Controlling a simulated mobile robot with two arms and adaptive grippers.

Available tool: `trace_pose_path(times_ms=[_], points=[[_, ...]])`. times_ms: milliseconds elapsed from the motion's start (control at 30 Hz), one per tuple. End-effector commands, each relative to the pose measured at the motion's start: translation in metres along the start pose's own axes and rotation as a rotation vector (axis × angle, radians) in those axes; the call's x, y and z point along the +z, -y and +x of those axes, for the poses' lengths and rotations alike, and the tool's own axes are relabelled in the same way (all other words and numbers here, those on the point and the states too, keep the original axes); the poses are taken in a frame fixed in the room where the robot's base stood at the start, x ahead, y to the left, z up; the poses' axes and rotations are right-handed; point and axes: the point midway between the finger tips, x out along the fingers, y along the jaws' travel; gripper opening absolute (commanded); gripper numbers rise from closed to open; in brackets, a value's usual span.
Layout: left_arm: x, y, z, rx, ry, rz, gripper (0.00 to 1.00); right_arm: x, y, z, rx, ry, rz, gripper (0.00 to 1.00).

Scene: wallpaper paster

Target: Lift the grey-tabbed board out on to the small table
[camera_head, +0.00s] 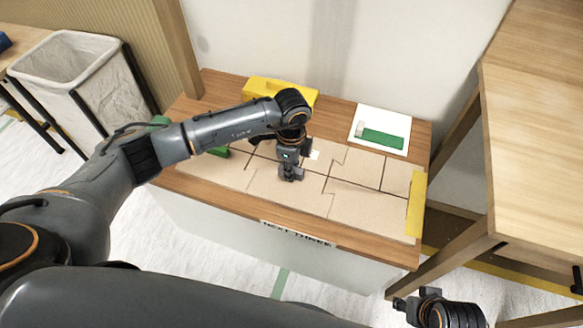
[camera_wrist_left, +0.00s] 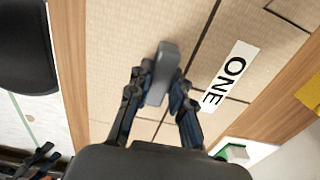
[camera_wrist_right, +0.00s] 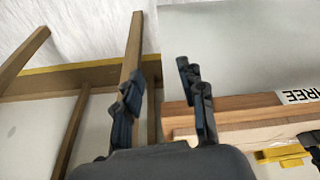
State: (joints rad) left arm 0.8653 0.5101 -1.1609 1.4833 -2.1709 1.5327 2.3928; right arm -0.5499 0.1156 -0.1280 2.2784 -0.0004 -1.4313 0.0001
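Tan boards (camera_head: 350,195) lie fitted together on a wood-topped bench (camera_head: 178,182). A grey tab (camera_wrist_left: 165,62) stands up from one board, shown in the left wrist view beside a white "ONE" label (camera_wrist_left: 230,77). My left gripper (camera_head: 289,174) is over the middle of the boards; in the left wrist view its fingers (camera_wrist_left: 160,85) are closed in on both sides of the tab. The board looks level among its neighbours. My right gripper (camera_wrist_right: 163,85) is open and empty, low beside the bench's front right corner. Which table is the small one is unclear.
A yellow strip (camera_head: 416,204) edges the boards' right end. A yellow case (camera_head: 262,86) and a white panel with a green strip (camera_head: 382,139) lie behind. A larger wooden table (camera_head: 535,120) stands right, a white bin (camera_head: 70,62) left.

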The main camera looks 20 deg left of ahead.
Motion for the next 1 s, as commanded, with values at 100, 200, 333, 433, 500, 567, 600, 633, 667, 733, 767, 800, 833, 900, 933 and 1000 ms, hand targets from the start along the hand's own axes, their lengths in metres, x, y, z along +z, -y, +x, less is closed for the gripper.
trace_pose_path(times_ms=[100,200,333,433,500,567,600,633,667,733,767,800,833,900,933,1000], points=[[0.000,0.000,0.000,0.000,0.000,0.000,0.00,0.000,0.000,0.000,0.000,0.000,0.000,0.40],[0.000,0.000,0.000,0.000,0.000,0.000,0.00,0.000,0.000,0.000,0.000,0.000,0.000,0.40],[0.000,0.000,-0.001,0.000,-0.001,0.000,0.00,0.000,0.000,0.000,0.000,-0.001,0.000,0.40],[0.000,0.000,-0.002,0.000,-0.001,0.000,0.00,0.001,0.000,0.002,-0.001,0.003,0.000,0.40],[0.000,0.000,-0.003,0.000,-0.001,0.000,0.00,0.003,0.000,0.006,-0.001,0.010,0.000,0.40],[0.000,0.000,-0.004,0.000,-0.001,0.000,0.00,0.004,0.000,0.010,-0.001,0.012,-0.001,0.40],[0.000,0.000,-0.005,0.000,-0.001,0.000,0.00,0.005,0.000,0.012,-0.001,0.013,-0.001,0.40],[0.000,0.000,-0.005,-0.001,-0.001,0.000,0.00,0.005,0.001,0.013,-0.001,0.014,-0.001,0.40],[0.000,0.000,-0.005,-0.001,-0.001,0.000,0.00,0.005,0.001,0.014,-0.001,0.014,-0.001,0.40],[0.000,0.000,-0.006,-0.001,-0.001,0.000,0.00,0.004,0.001,0.016,-0.001,0.013,-0.002,0.40],[0.000,0.000,-0.007,-0.001,-0.001,0.000,0.00,0.004,0.001,0.018,-0.001,0.012,-0.002,0.40],[0.000,0.000,-0.007,-0.001,-0.001,0.000,0.00,0.003,0.001,0.019,-0.001,0.009,-0.003,0.40],[0.000,0.000,-0.008,-0.001,-0.001,0.000,0.00,0.002,0.001,0.020,-0.001,0.008,-0.003,0.40],[0.000,0.000,-0.008,-0.001,-0.001,0.000,0.00,0.001,0.001,0.022,-0.001,0.007,-0.003,0.40],[0.000,0.001,-0.009,-0.001,-0.001,0.000,0.00,0.001,0.001,0.024,-0.001,0.008,-0.003,0.40],[0.000,0.001,-0.010,-0.001,-0.001,0.000,0.00,0.000,0.001,0.026,-0.002,0.006,-0.003,0.40]])
